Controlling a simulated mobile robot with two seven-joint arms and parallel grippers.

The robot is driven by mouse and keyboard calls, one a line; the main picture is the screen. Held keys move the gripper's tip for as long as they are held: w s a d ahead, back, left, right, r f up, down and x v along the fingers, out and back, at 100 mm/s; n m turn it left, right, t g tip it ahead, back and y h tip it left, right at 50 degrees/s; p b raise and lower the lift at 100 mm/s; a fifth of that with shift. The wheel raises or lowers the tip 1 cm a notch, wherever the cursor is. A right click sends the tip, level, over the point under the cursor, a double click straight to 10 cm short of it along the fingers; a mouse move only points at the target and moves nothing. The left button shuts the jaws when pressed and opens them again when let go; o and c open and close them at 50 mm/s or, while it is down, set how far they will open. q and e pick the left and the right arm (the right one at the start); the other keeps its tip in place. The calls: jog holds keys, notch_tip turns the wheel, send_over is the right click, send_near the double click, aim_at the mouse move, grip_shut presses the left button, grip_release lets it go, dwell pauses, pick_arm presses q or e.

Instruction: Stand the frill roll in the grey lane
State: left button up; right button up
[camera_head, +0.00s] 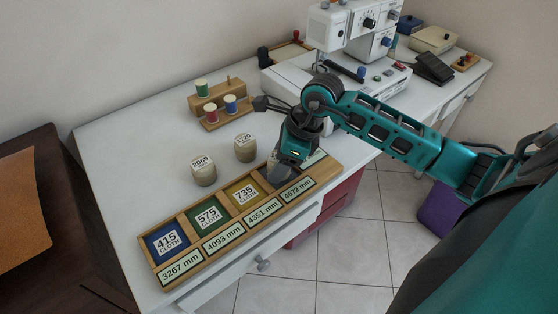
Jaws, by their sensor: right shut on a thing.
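My right gripper (281,172) points down at the right end of a wooden tray (217,251). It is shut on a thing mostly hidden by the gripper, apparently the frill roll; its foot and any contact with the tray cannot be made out. The tray has a blue lane (154,242), a green lane (195,216), a yellow lane (232,190) and, under the gripper, a last lane, apparently the grey one, largely covered. Two beige rolls stand upright on the table behind the tray, labelled 2069 (204,176) and what looks like 1720 (245,155). My left gripper is not in view.
The white table (120,155) is clear left of the rolls. A wooden rack with thread spools (211,113) stands behind them. A white sewing machine (340,25) stands at the back right. The tray lies along the table's front edge, with length labels on its front.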

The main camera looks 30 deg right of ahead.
jog(key=shift+f, duration=0.2)
jog(key=o, duration=1.1)
jog(key=shift+r, duration=0.2)
jog(key=p+v, duration=0.1)
jog(key=v, duration=1.1)
